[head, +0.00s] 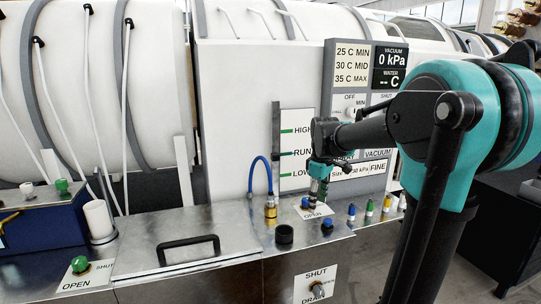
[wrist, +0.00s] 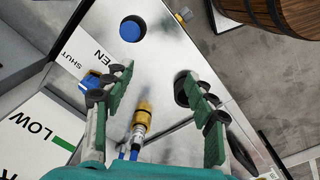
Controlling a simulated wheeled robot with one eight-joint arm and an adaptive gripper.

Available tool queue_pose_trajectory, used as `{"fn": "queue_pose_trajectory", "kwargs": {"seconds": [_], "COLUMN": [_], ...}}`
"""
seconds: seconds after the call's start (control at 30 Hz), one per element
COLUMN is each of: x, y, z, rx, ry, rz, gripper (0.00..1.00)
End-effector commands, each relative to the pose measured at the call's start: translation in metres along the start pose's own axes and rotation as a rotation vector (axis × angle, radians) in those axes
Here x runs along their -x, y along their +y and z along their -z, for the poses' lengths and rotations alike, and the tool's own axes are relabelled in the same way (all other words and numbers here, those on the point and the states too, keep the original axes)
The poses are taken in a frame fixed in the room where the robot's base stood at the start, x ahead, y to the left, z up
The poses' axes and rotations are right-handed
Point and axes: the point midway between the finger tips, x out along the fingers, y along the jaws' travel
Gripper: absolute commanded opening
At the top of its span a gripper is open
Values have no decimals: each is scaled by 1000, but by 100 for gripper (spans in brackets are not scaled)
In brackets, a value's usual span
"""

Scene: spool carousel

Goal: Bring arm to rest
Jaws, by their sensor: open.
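My gripper (head: 318,190) hangs at the end of my teal and black arm, pointing down over the metal bench top beside the machine panel. In the wrist view my gripper (wrist: 158,82) has its two green-padded fingers spread wide apart, with nothing held between them. Bare metal bench shows between the fingertips. A yellow-collared fitting with blue hose (wrist: 142,120) shows between the fingers, lower in that view; I cannot tell the distance to it. The fingertips partly cover the bench in the head view.
A blue knob (head: 327,225) and a black round socket (head: 284,233) sit near my gripper. The brass fitting (head: 270,207) with a blue hose stands left of it. Several coloured plugs line the bench to the right. A barrel (wrist: 280,15) stands beyond the bench edge.

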Motion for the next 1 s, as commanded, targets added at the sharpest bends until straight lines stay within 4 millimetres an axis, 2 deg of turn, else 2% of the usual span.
{"fn": "queue_pose_trajectory", "kwargs": {"seconds": [0.17, 0.33, 0.5, 0.63, 0.8, 1.0], "x": [-26, -60, -110, -142, -161, -162], "y": [-19, -46, -91, -123, -144, -145], "z": [-23, -52, -98, -127, -146, -147], "rx": [-144, -336, -615, -805, -928, -937], "ry": [33, 84, 170, 239, 285, 289], "rz": [-36, -76, -121, -142, -150, -150], "gripper": [56, 56, 56, 56, 56, 56]}}
